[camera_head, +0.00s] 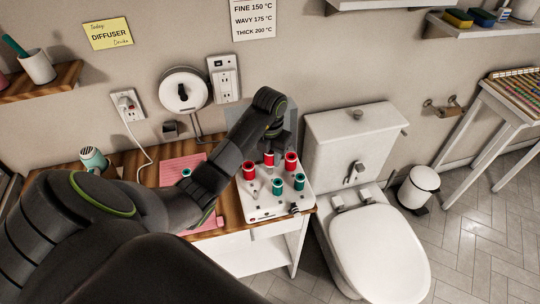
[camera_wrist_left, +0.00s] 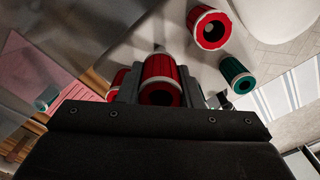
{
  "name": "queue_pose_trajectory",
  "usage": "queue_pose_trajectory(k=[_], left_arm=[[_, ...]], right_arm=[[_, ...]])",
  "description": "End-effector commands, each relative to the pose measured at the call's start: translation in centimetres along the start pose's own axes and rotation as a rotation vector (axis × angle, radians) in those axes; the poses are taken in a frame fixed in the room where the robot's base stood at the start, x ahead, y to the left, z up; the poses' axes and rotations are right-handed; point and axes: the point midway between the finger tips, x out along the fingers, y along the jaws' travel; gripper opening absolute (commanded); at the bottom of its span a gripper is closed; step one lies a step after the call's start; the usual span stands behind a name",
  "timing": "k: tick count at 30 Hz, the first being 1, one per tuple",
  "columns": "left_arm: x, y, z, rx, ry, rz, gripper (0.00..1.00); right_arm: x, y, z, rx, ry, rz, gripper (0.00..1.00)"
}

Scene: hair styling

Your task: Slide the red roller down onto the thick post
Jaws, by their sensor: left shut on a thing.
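My left gripper (camera_wrist_left: 160,88) is shut on a red roller (camera_wrist_left: 162,70) in the left wrist view. In the head view the arm reaches over a white board with posts (camera_head: 255,212), and the held roller (camera_head: 268,158) appears at the board's far side. Other red rollers stand at left (camera_head: 249,170) and right (camera_head: 291,162). Two teal rollers (camera_head: 277,186) (camera_head: 299,182) stand nearer the front. I cannot tell which post is thick, or whether the held roller touches one. My left fingertips are mostly hidden in the head view. My right gripper is not in view.
The board sits on a wooden counter (camera_head: 232,212), with a pink mat (camera_head: 182,170) to its left. A toilet (camera_head: 380,250) and its tank (camera_head: 350,140) stand close at right. Wall outlets (camera_head: 223,78) and a round wall device (camera_head: 183,90) are behind.

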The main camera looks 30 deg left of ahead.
Motion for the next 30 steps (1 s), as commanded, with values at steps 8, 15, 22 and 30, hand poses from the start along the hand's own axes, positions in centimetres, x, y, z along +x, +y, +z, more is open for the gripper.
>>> queue_pose_trajectory(k=[8, 15, 22, 30], left_arm=[[0.2, 0.0, 0.0, 0.0, 0.0, 0.0, 0.1], [0.9, 0.0, 0.0, 0.0, 0.0, 0.0, 0.1], [1.0, 0.0, 0.0, 0.0, 0.0, 0.0, 0.47], [1.0, 0.0, 0.0, 0.0, 0.001, 0.0, 0.58]], right_arm=[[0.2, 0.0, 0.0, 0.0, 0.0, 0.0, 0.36], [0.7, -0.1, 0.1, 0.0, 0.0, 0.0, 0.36], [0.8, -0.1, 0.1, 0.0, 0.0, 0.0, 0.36], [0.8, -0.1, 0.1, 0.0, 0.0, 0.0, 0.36]])
